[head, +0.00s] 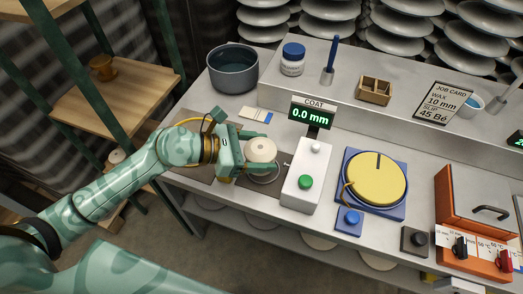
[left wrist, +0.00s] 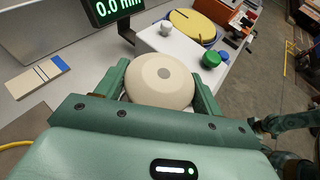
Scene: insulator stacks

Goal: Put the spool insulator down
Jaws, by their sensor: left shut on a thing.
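The cream, rounded spool insulator (head: 260,150) is in my left gripper (head: 252,161), near the front left of the bench. The left wrist view shows its domed top with a grey round spot (left wrist: 163,74), between the two green fingers of my left gripper (left wrist: 162,88). The fingers are shut on its sides. Below it in the head view is a pale round shape with a thin rim, partly hidden by the insulator and gripper. Whether the insulator touches it I cannot tell. A green part of my other arm shows at the right of the left wrist view; its jaws are unclear.
A white coat gauge (head: 308,178) reading 0.0 mm stands just right of the insulator. Beyond it are a yellow turntable (head: 376,179) and an orange box (head: 470,215). A dark pot (head: 233,70) and a blue-ended strip (head: 256,114) lie behind my left gripper.

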